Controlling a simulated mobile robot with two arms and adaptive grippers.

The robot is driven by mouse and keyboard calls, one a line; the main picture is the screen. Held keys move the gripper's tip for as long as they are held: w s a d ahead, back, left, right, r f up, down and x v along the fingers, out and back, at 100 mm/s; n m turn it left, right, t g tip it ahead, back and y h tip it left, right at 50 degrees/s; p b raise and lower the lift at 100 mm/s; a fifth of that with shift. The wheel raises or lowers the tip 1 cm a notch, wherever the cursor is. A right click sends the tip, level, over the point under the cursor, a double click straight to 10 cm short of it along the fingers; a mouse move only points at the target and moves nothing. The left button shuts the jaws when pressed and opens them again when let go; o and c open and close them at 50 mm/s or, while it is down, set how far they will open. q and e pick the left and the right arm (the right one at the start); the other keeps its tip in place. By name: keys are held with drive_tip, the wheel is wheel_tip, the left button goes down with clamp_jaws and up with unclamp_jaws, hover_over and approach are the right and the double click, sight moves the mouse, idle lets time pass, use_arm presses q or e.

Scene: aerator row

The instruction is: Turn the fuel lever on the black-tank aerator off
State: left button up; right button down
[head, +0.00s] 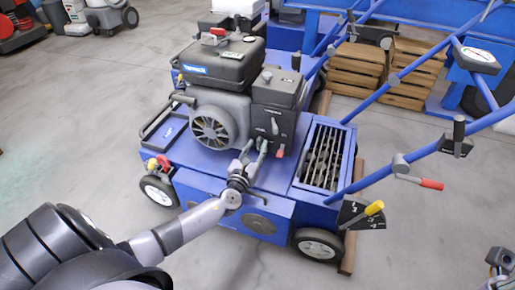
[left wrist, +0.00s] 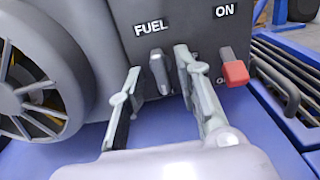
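The aerator with the black tank (head: 222,62) stands in the middle of the head view, with its engine on a blue deck. In the left wrist view a short grey lever (left wrist: 159,72) hangs about straight down under the FUEL label (left wrist: 151,28). My left gripper (head: 253,148) is at the engine's front. In the left wrist view its open fingers (left wrist: 157,84) stand on either side of the grey lever; I cannot tell whether they touch it. A red-tipped lever (left wrist: 235,72) sits right of the fingers under the ON label (left wrist: 226,12). My right gripper (head: 500,261) is at the lower right edge, partly cut off.
The engine's round fan cover (left wrist: 35,75) is close to the left finger. A slatted tine opening (head: 323,155) lies right of the engine. Blue handlebars (head: 385,180) with a red-gripped lever (head: 430,184) cross the right side. Wooden crates (head: 357,68) stand behind.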

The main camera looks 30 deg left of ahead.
use_arm(q)
drive_tip(key=shift+x, duration=0.8)
drive_tip(key=shift+c, duration=0.3)
clamp_jaws()
